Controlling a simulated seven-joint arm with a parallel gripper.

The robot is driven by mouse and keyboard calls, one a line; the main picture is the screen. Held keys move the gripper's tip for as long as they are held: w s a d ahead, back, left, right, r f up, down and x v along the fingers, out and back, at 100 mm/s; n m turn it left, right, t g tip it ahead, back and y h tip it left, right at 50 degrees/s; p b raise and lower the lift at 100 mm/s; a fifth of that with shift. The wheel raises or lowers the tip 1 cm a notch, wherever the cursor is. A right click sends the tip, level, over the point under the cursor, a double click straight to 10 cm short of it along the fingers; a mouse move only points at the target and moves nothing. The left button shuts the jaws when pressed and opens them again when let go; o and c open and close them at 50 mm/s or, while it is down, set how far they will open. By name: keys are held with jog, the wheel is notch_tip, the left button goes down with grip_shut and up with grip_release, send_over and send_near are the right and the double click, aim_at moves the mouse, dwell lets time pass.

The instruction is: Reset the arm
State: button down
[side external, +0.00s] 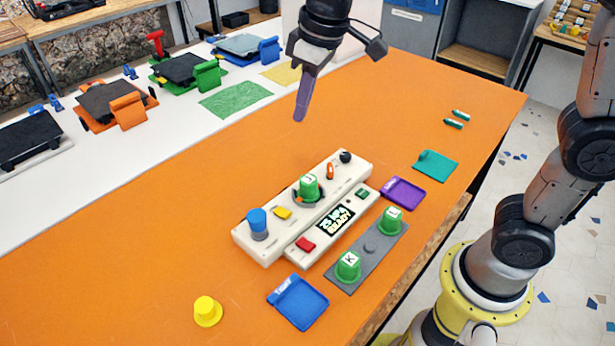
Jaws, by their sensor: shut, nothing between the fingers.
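My gripper (302,108) hangs above the orange table (170,234), beyond the white control panel. Its purple fingers point down and are shut with nothing between them. The white panel (330,192) lies on the table below and nearer the camera. It carries a blue knob (257,222), a green lettered cap (309,187), a yellow button (282,212), a red button (305,244) and a small display (336,218). My gripper is apart from all of these.
A grey strip (369,248) holds two green caps (348,266). Blue (299,301), purple (403,192) and teal (436,166) trays or pads lie nearby. A yellow cap (207,311) stands front left. Several printers (180,70) line the white table behind. The orange table's left is clear.

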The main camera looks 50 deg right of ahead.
jog(key=s+d+r+m+t, duration=0.25)
jog(key=s+d, duration=0.55)
jog(key=s, duration=0.5)
jog(key=s+d+f+m, duration=0.1)
jog(key=s+d+f, duration=0.1)
jog(key=s+f, duration=0.4)
jog(key=shift+s+f+h, duration=0.25)
jog(key=shift+s+h, duration=0.15)
jog(key=shift+s, duration=0.6)
